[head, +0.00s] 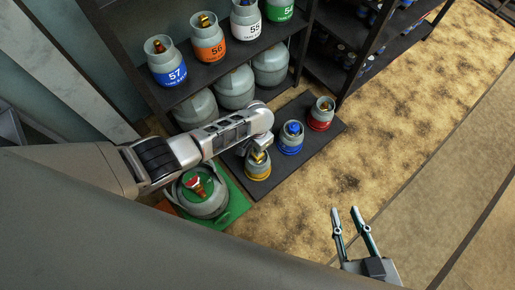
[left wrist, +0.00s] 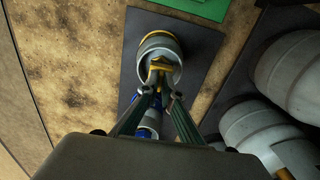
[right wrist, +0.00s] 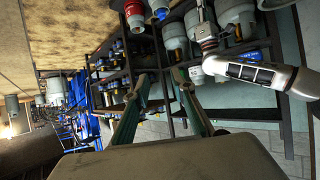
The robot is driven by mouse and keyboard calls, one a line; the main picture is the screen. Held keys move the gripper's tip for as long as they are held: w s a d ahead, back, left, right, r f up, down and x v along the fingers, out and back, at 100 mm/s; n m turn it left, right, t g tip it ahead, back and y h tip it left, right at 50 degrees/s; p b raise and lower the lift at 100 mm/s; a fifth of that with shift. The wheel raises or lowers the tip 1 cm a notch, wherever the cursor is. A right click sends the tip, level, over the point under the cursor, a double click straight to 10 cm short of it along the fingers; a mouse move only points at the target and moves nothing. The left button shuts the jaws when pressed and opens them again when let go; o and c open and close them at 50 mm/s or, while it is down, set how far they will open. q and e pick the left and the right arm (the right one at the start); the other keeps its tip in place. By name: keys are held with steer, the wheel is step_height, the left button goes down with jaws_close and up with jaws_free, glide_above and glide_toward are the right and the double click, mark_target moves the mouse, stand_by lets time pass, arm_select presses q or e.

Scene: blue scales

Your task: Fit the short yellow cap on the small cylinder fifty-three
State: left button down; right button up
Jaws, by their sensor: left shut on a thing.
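A small grey cylinder with a yellow band (head: 258,172) stands upright on the dark mat; no number is readable on it. It also shows in the left wrist view (left wrist: 160,42). My left gripper (left wrist: 158,90) is above its open collar, shut on a yellow piece (left wrist: 158,68) that looks like the short yellow cap. The piece is at the cylinder's top, inside the collar outline; I cannot tell whether it is seated. In the head view my left arm partly covers this spot. My right gripper (head: 350,215) is open and empty over the floor.
A blue-banded cylinder (head: 291,140) and a red-banded one (head: 320,115) stand on the same mat (head: 318,142). A larger cylinder with a red valve (head: 203,197) stands on a green scale (head: 238,204). The shelf holds numbered cylinders, including 57 (head: 168,65). Floor right is clear.

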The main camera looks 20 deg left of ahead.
arm_select(q)
steer(key=shift+f, duration=0.5)
steer(key=shift+f+b, duration=0.45)
steer(key=shift+f, duration=0.05)
steer(key=c, duration=2.2)
jaws_free()
steer(key=shift+o, duration=0.2)
